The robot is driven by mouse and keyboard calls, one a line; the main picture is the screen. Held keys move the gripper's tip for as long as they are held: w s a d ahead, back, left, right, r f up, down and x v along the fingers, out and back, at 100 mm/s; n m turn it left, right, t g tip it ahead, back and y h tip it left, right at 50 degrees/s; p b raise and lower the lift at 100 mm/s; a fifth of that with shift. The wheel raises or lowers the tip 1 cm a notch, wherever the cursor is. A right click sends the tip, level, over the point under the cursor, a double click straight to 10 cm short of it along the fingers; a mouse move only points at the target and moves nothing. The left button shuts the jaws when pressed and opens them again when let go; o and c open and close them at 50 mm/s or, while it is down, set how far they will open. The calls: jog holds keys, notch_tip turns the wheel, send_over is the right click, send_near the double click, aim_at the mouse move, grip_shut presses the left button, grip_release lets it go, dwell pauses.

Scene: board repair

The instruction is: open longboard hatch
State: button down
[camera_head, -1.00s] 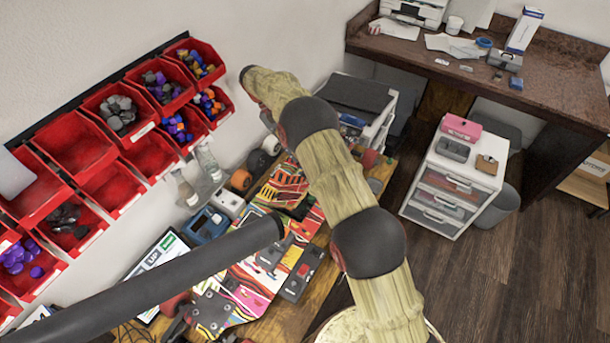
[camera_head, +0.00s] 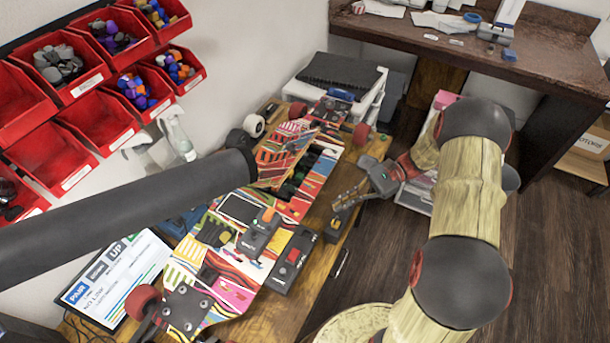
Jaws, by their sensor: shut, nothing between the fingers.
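The longboard (camera_head: 238,272) lies on the wooden bench, covered in bright multicoloured graphics. Its hatch (camera_head: 278,152), a patterned panel toward the far end, is raised and tilted to the left. To its right, an open compartment (camera_head: 318,165) shows dark and green parts inside. My gripper (camera_head: 341,203) is to the right of the board, near the bench's right edge, apart from the hatch. Its fingers point toward the lower left and look closed and empty. A dark bar crosses in front of the board's left side and hides part of the hatch's near end.
Small devices (camera_head: 293,258) sit on and beside the board's near half. A screen (camera_head: 115,282) stands at the left. Spray bottles (camera_head: 176,135) stand by the wall under red bins (camera_head: 100,122). A white drawer unit (camera_head: 372,118) is behind. Open floor lies to the right.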

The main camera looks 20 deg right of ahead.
jog(key=w+a+m+t+b, duration=0.1)
jog(key=w+a+m+t, duration=0.1)
jog(key=w+m+t, duration=0.2)
jog(key=w+a+r+m+t+b, duration=0.1)
jog(key=w+a+m+t, duration=0.1)
jog(key=w+m+t, duration=0.2)
jog(key=w+a+r+m+t+h+b, duration=0.1)
jog(key=w+a+m+t+b, duration=0.1)
jog(key=w+m+t, duration=0.2)
jog(key=shift+w+a+t, duration=0.2)
jog(key=shift+w+t, duration=1)
jog(key=shift+t, duration=0.6)
